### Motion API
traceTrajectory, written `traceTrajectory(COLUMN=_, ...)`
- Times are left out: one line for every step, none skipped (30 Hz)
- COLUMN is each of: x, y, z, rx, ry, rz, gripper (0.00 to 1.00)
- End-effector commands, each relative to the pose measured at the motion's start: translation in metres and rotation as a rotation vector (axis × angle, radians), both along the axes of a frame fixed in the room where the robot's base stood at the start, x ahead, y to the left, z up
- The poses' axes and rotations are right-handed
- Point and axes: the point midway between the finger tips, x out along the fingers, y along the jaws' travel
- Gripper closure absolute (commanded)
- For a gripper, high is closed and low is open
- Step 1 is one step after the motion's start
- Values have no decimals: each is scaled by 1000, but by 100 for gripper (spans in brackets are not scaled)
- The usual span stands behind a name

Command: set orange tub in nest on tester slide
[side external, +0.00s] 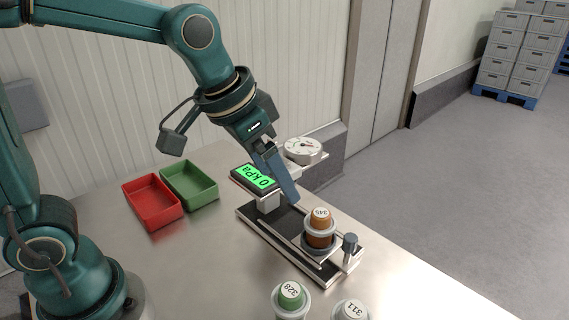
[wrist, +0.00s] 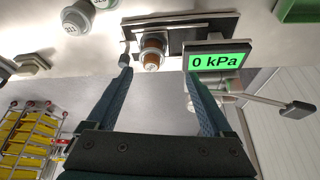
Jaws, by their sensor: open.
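The orange tub (side external: 319,230), with a pale lid marked 345 or similar, stands upright in the round nest on the tester slide (side external: 283,224), near the slide's right end. It also shows in the wrist view (wrist: 152,55), beyond my fingertips and between their lines. My gripper (side external: 293,200) is above and left of the tub in the side view, apart from it. In the wrist view its two blue fingers (wrist: 158,72) are spread wide with nothing between them. The lower part of the tub is partly hidden by the nest (side external: 318,246).
The tester display (side external: 254,179) reads 0 kPa, with a round dial (side external: 303,150) behind it. A green tub (side external: 291,299) and a white tub (side external: 350,311) stand at the front. Red (side external: 153,202) and green (side external: 189,186) trays lie left. A dark knob (side external: 350,244) stands at the slide's right end.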

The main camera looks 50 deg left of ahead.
Motion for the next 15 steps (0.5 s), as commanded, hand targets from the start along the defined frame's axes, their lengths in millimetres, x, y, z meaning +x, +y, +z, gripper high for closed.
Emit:
traceTrajectory(x=-16, y=8, z=5, rx=-2, ry=-16, rz=25, gripper=15)
traceTrajectory(x=-25, y=12, z=7, rx=-2, ry=-21, rz=40, gripper=15)
traceTrajectory(x=-37, y=17, z=7, rx=-3, ry=-28, rz=60, gripper=15)
traceTrajectory(x=-46, y=21, z=7, rx=-4, ry=-32, rz=75, gripper=15)
traceTrajectory(x=-55, y=24, z=7, rx=-5, ry=-39, rz=90, gripper=15)
traceTrajectory(x=-66, y=28, z=5, rx=-5, ry=-45, rz=107, gripper=15)
traceTrajectory(x=-74, y=31, z=4, rx=-5, ry=-50, rz=120, gripper=15)
traceTrajectory(x=-81, y=33, z=2, rx=-7, ry=-55, rz=133, gripper=15)
traceTrajectory(x=-89, y=36, z=0, rx=-8, ry=-59, rz=148, gripper=15)
traceTrajectory(x=-95, y=38, z=-2, rx=-8, ry=-62, rz=157, gripper=15)
traceTrajectory(x=-100, y=39, z=-4, rx=-8, ry=-65, rz=167, gripper=15)
traceTrajectory(x=-105, y=41, z=-7, rx=-9, ry=-69, rz=177, gripper=15)
traceTrajectory(x=-109, y=41, z=-9, rx=-9, ry=-70, rz=183, gripper=15)
traceTrajectory(x=-112, y=42, z=-10, rx=-9, ry=-72, rz=188, gripper=15)
traceTrajectory(x=-115, y=43, z=-12, rx=-9, ry=-73, rz=194, gripper=15)
